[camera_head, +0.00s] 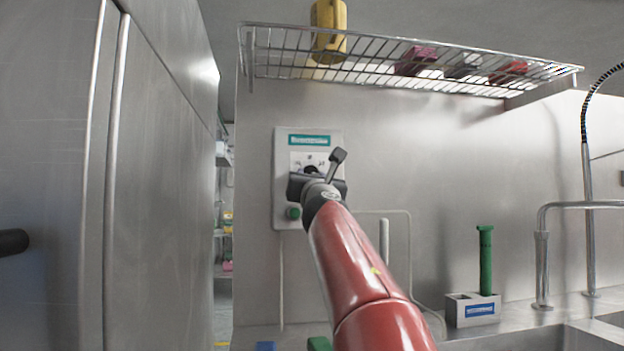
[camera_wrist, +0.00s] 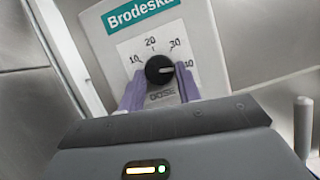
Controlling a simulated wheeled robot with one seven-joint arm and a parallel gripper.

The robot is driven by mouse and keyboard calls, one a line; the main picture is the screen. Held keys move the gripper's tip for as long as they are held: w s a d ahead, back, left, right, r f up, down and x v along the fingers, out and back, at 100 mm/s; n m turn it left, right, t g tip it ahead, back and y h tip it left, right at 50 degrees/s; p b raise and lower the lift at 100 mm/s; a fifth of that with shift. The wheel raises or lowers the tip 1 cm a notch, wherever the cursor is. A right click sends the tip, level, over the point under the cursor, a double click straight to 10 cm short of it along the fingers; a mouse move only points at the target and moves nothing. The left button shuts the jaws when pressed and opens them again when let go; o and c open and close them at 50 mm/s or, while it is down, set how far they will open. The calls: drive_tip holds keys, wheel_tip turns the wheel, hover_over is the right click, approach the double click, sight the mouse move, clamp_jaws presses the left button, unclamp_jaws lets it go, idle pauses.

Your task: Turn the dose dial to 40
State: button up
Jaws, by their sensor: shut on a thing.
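The dose dial (camera_wrist: 159,69) is a round black knob on a white scale plate in the wrist view. Its white pointer mark faces right, toward the partly covered number at the right end of the scale, past 30. My gripper (camera_wrist: 160,74) has its two purple fingers on either side of the knob and is shut on it. The grinder panel (camera_head: 283,180) is a pale box with a green Brodeska label, mounted on the steel wall in the head view. There my gripper (camera_head: 314,172) covers most of the dial and the lower scale.
A green button (camera_head: 293,213) sits low on the panel. A wire shelf (camera_head: 400,67) with a yellow jug (camera_head: 328,30) hangs above. A steel cabinet (camera_head: 150,170) stands at left. A green-handled tool (camera_head: 485,260) stands in a holder (camera_head: 472,309) by the sink at right.

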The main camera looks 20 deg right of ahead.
drive_tip(key=o, duration=1)
drive_tip(key=shift+c, duration=0.2)
drive_tip(key=b+v, duration=0.4)
drive_tip(key=v, duration=0.3)
drive_tip(key=shift+s+f, duration=0.2)
drive_tip(key=shift+s, duration=0.15)
drive_tip(key=shift+a, duration=0.1)
